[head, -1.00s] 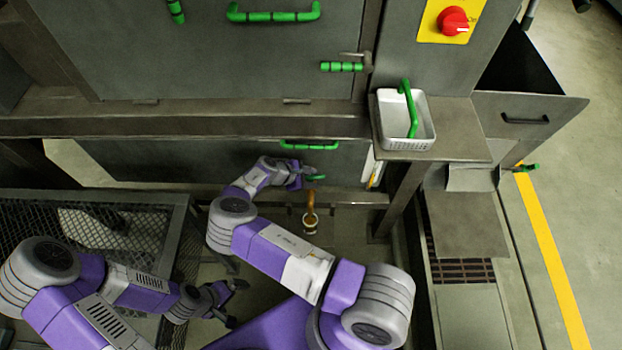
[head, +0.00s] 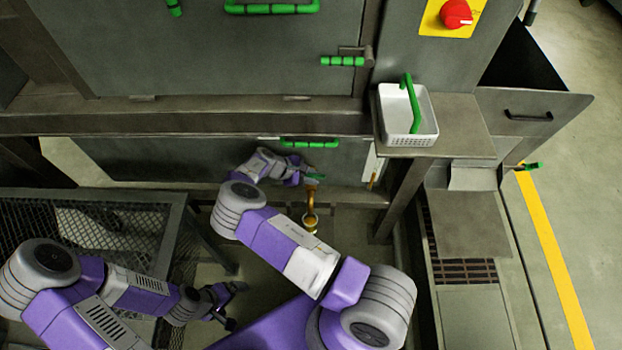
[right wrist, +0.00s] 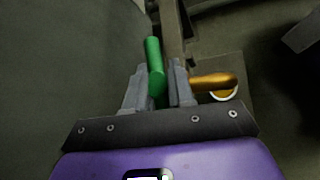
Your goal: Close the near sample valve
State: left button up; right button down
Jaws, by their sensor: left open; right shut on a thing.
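The near sample valve has a green lever (head: 315,173) and a brass spout (head: 310,199), low on the grey machine in the middle of the head view. My right gripper (head: 304,176) is shut on the green lever. In the right wrist view the lever (right wrist: 154,62) runs up between the two fingers (right wrist: 162,88), its lower end between them. The brass spout (right wrist: 212,81) is just right of the fingers there, above a pale round cup (right wrist: 223,95). My left gripper (head: 231,303) is open and empty, low at the left and away from the valve.
A green bar handle (head: 309,142) is on the panel just above the right gripper. A white basket (head: 425,128) with a green handle sits on a shelf to the upper right. A mesh-sided frame (head: 130,235) stands at the left. Open floor is at the far right.

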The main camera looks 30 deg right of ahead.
dwell(0.3)
jog(key=c, duration=1)
grip_release()
jog(key=shift+c, duration=0.2)
jog(key=p+v, duration=0.2)
jog(key=v, duration=0.5)
jog(key=shift+a+r, duration=0.15)
jog(key=shift+a, duration=0.1)
jog(key=shift+w, duration=0.1)
jog(key=shift+c, duration=0.2)
